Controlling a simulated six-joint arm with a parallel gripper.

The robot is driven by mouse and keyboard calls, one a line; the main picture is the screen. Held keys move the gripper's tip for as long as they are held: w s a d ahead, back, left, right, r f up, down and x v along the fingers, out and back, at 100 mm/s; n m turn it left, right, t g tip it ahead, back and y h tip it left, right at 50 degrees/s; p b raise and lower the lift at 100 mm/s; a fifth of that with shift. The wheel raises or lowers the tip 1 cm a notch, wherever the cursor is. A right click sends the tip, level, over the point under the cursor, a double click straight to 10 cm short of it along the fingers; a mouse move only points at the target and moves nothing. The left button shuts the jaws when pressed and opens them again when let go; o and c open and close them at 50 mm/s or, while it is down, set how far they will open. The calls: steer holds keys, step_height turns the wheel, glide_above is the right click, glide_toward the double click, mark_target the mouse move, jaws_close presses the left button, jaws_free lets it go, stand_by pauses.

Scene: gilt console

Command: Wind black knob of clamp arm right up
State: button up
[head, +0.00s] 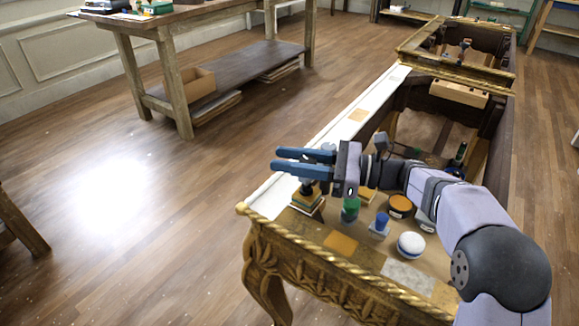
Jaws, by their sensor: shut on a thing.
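My gripper (276,159) reaches in from the right over the near left corner of the gilt console (345,255). A dark part of the clamp (308,187) shows just below the fingers. It stands above a small stack of pale and gold blocks (306,202) at the console's corner. The clamp's lower parts are small and hard to make out.
Beside the clamp on the console top stand a green-capped jar (350,211), a blue-capped bottle (380,223), an orange-topped tin (400,204) and a white round jar (411,243). The console's frame is open behind them. A wooden workbench (178,35) stands apart at upper left.

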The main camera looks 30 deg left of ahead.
steer(key=o, duration=1.1)
steer(key=shift+d, duration=0.15)
steer(key=shift+b+v, duration=0.45)
steer(key=shift+v, duration=3.1)
